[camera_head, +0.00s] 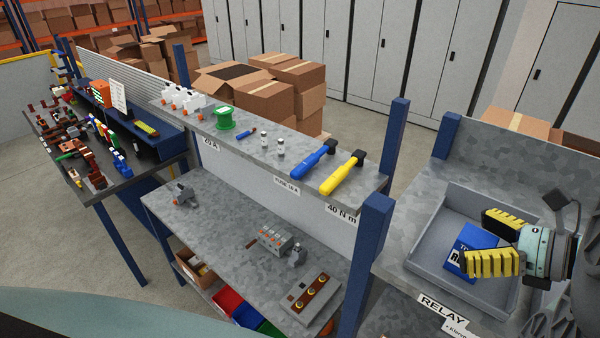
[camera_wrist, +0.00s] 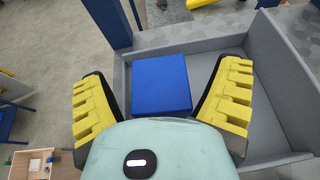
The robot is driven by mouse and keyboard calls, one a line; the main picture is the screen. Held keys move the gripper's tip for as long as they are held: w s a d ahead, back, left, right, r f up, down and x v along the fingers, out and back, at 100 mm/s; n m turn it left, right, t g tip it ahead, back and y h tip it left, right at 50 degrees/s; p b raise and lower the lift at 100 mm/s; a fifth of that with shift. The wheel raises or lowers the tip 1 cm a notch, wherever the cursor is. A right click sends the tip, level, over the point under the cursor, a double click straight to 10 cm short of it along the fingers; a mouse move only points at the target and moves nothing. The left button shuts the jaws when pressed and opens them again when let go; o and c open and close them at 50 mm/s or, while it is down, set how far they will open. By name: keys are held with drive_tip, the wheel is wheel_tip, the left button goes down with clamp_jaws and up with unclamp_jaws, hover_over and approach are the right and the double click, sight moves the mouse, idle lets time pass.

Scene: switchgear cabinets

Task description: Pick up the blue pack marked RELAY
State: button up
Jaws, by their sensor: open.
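The blue pack (camera_head: 466,243) lies in a grey open tray at the right of the head view, with part of its white lettering showing and the rest hidden behind a yellow finger. In the wrist view the blue pack (camera_wrist: 161,84) shows as a plain blue block between the fingers, its near end hidden by my gripper's body. My gripper (camera_head: 487,240) is over the tray with its yellow padded fingers spread apart. In the wrist view my gripper (camera_wrist: 163,95) has one finger on each side of the pack, with gaps to both. I cannot tell how far above it the fingertips are.
The grey tray (camera_head: 418,250) has raised walls around the pack and stands on a shelf with a RELAY label (camera_head: 443,310). A blue post (camera_head: 368,245) stands left of it. The shelf beyond holds a blue tool (camera_head: 312,160) and a yellow tool (camera_head: 341,174).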

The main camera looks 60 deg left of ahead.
drive_tip(key=shift+f, duration=0.1)
drive_tip(key=shift+c, duration=0.2)
drive_tip(key=c, duration=1.3)
drive_tip(key=b, duration=0.4)
drive_tip(key=shift+w+r, duration=0.1)
drive_tip(key=shift+r, duration=0.25)
